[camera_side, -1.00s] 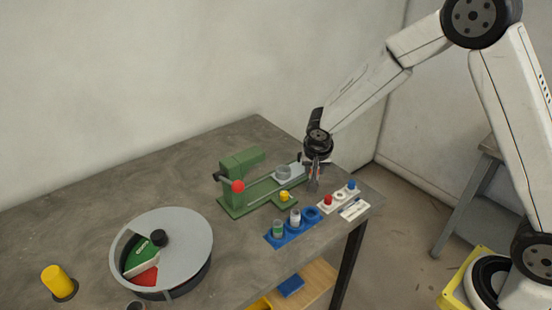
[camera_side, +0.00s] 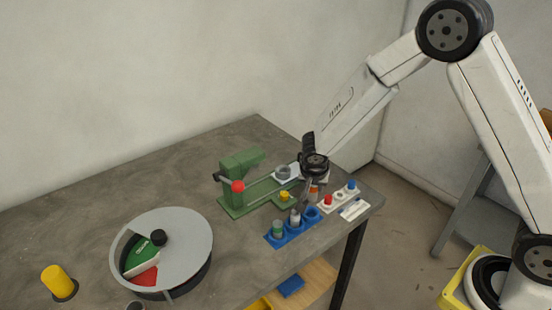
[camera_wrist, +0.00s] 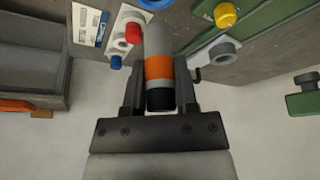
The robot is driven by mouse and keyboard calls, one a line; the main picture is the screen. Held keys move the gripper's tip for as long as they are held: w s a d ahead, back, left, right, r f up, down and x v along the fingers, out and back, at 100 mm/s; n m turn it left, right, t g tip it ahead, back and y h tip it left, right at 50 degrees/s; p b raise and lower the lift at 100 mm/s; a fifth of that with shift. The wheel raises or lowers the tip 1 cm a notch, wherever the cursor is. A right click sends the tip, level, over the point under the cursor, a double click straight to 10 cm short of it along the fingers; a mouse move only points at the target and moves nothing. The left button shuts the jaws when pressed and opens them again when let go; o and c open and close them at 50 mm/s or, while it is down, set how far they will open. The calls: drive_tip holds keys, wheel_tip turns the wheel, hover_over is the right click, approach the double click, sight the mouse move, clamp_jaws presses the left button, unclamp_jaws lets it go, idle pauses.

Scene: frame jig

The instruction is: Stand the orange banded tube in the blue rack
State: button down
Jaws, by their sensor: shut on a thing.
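The orange banded tube (camera_wrist: 158,68) is grey with an orange band and a black end, and lies between my gripper's fingers (camera_wrist: 159,92) in the wrist view. In the side view my gripper (camera_side: 311,188) is above the table, just behind the blue rack (camera_side: 291,229), its fingers partly hiding the tube. The rack holds a green-banded tube (camera_side: 277,229) at left and a whitish tube (camera_side: 295,217) in the middle. Its right-hand hole looks empty. Only a blue edge of the rack shows at the top of the wrist view (camera_wrist: 153,4).
A white holder with red (camera_side: 328,199) and blue (camera_side: 351,185) knobs stands right of the rack, with a white label card (camera_side: 354,210). A green jig (camera_side: 236,206) with a red ball stands behind left. A round grey dial (camera_side: 185,235) is at left.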

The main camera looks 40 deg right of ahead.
sight(312, 196)
drive_tip(key=shift+f, duration=2.3)
drive_tip(key=shift+f, duration=1.2)
drive_tip(key=shift+c, duration=0.7)
unclamp_jaws()
drive_tip(key=shift+r, duration=0.15)
drive_tip(key=shift+r, duration=0.6)
drive_tip(key=shift+r, duration=0.1)
drive_tip(key=shift+r, duration=3.4)
